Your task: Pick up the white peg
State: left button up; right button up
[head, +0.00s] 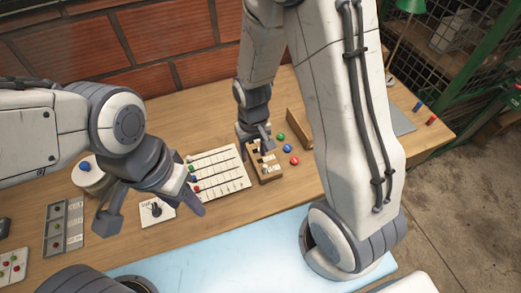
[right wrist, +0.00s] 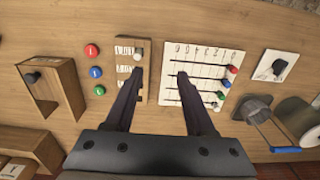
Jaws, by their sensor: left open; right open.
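A white peg (right wrist: 138,47) stands at one end of a small wooden rack (right wrist: 122,50) in the right wrist view. The rack also shows in the head view (head: 270,178), its near end towards me. My right gripper (right wrist: 159,76) is open and empty. Its left finger overlaps the rack in the picture and its right finger overlaps the white lined board. In the head view the right gripper (head: 254,140) is over the rack's far end, partly hiding it. My left gripper (head: 150,212) is open and empty, left of the board.
The white lined board (head: 222,173) carries coloured beads along one edge. Green (head: 281,136), blue (head: 287,148) and red (head: 294,161) round pieces lie right of the rack. A switch plate (head: 157,209) and a grey tray (head: 64,226) stand at left. A light blue mat (head: 230,243) lies in front.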

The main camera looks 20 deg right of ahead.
jog(key=w+d+f+m+p, duration=0.1)
jog(key=d+f+m+p, duration=0.15)
jog(key=d, duration=0.25)
send_over(265, 166)
jog(key=shift+n, duration=0.35)
jog(key=f, duration=0.5)
jog(key=shift+s+d+f, duration=0.1)
jog(key=shift+s+d, duration=0.05)
jog(key=shift+s, duration=0.1)
jog(key=shift+f, duration=0.8)
jog(key=f+b, duration=0.2)
jog(key=f, duration=0.1)
jog(key=f+b, duration=0.1)
jog(key=shift+w+f+b, duration=0.15)
jog(key=shift+w+b, duration=0.1)
jog(key=shift+b, duration=0.1)
pick_arm(q)
jog(key=shift+r, duration=0.25)
pick_arm(e)
grip_shut()
